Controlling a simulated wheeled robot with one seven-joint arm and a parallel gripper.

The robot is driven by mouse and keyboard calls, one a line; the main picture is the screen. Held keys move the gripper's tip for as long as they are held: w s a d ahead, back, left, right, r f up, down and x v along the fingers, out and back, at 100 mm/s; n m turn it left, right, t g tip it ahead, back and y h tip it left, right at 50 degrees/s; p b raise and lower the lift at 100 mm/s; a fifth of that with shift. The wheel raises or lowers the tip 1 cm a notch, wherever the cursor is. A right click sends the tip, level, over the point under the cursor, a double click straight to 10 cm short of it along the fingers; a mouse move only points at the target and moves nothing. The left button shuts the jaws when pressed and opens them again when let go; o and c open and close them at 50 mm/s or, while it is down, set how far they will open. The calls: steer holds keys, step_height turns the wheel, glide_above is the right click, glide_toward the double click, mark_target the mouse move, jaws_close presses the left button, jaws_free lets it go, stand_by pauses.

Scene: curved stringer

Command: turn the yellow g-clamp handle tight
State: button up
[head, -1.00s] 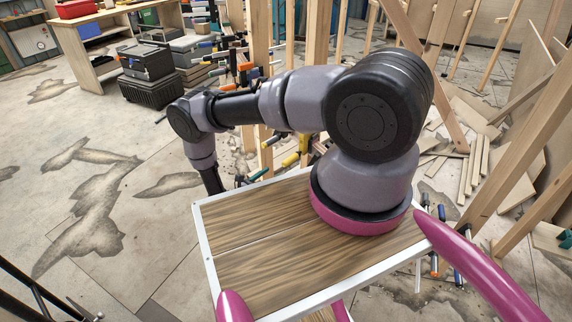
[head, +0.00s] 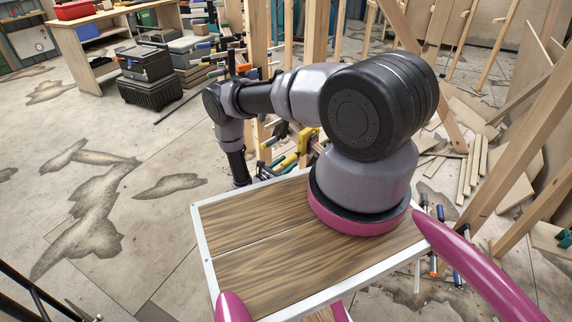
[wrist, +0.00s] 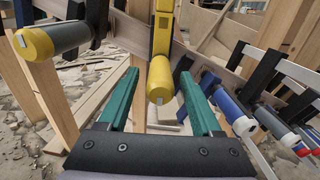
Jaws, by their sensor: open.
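My gripper (wrist: 156,76) is open, with its two teal fingers pointing forward in the wrist view. A yellow cylindrical handle (wrist: 160,82) shows end-on between the fingertips, with clear gaps on both sides. Whether the fingertips reach alongside it in depth, I cannot tell. Above it is a yellow clamp bar or frame (wrist: 162,28). A second yellow handle (wrist: 40,42) with a dark collar sticks out at the upper left. In the head view a yellow clamp part (head: 305,142) shows near the posts, beyond my forearm. The gripper is small and partly hidden there.
Several clamps with blue handles (wrist: 230,112) and dark bars stand close at the right of the wrist view. A wooden post (wrist: 48,85) rises at the left. In the head view, wooden posts stand behind the clamps, and the floor at the left is open.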

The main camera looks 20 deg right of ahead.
steer(key=shift+c, duration=0.3)
jaws_close()
